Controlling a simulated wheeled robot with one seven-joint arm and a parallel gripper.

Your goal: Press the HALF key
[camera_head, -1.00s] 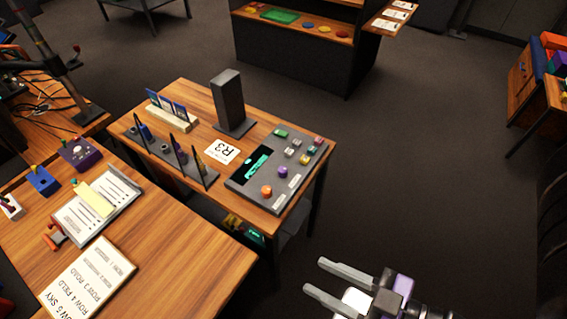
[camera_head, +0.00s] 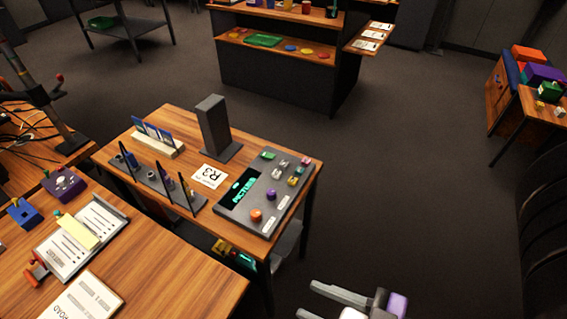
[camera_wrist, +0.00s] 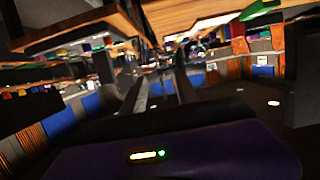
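The trackball panel (camera_head: 234,212) is a dark grey slab on the small wooden table in the head view. It has a black screen (camera_head: 243,190) with teal letters, an orange ball or knob (camera_head: 256,215), a purple one (camera_head: 271,195) and several small coloured keys (camera_head: 280,168). The key labels are too small to read, so I cannot tell which is HALF. My gripper (camera_head: 312,299) is at the bottom edge, in front of and to the right of the table, apart from the panel. Its two fingers are spread with nothing between them. The wrist view shows the fingers (camera_wrist: 160,92) blurred.
The small table (camera_head: 165,116) also holds a dark upright block (camera_head: 213,125), an R3 card (camera_head: 209,175) and a rack with dark posts (camera_head: 155,181). Another wooden table (camera_head: 185,280) stands close at lower left. Open floor (camera_head: 400,180) lies to the right.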

